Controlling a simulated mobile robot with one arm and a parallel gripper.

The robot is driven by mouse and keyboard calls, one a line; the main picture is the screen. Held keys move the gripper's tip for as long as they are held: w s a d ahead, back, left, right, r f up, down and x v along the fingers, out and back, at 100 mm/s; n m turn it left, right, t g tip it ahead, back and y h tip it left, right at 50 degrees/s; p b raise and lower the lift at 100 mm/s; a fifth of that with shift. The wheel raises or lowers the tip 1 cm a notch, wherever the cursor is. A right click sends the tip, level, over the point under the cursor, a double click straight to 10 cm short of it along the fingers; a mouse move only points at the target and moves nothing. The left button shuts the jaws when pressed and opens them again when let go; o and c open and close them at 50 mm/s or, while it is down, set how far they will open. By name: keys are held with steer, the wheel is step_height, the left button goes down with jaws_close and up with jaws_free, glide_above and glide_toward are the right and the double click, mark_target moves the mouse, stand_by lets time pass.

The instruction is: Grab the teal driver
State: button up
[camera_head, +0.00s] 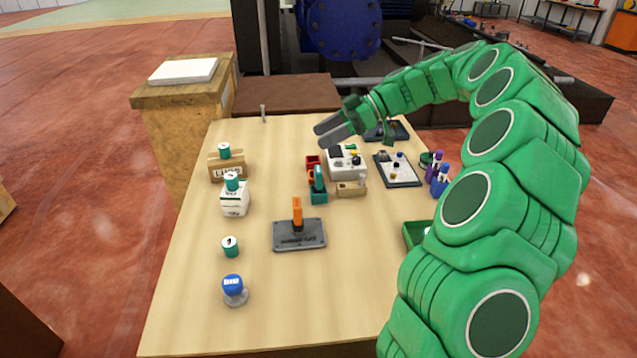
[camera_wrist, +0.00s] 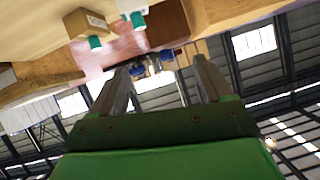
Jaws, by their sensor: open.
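The teal driver (camera_head: 319,179) appears to be the upright teal tool near the middle of the table in the head view, with a teal block at its foot. My gripper (camera_head: 328,132) is open and empty, above the far part of the table, farther back than the teal tool and apart from it. In the wrist view my two gripper fingers (camera_wrist: 163,76) are spread with nothing held between them. I cannot make out the teal driver in the wrist view.
A red holder (camera_head: 312,163) and a white box (camera_head: 347,164) stand close to the teal tool. A tan block (camera_head: 351,189) is to its right. An orange-handled tool (camera_head: 297,214) stands on a grey plate (camera_head: 314,240) nearer the front. Teal-capped items line the left side.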

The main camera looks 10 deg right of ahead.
steer(key=w+d+f+n+t+y, duration=0.1)
steer(key=w+d+f, duration=0.2)
steer(key=w+d, duration=0.15)
glide_toward(319, 184)
steer(key=w+a, duration=0.1)
steer(key=w+a+f, duration=0.1)
steer(key=a, duration=0.1)
steer(key=shift+w+a, duration=0.25)
steer(key=shift+w, duration=0.15)
steer(key=shift+a+f, duration=0.35)
steer(key=shift+f, duration=0.05)
steer(key=shift+s+x, duration=0.15)
steer(key=shift+x, duration=1.65)
steer(key=shift+s+x, duration=0.15)
steer(key=shift+x, duration=1.6)
steer(key=shift+r, duration=0.1)
steer(key=c, duration=1.1)
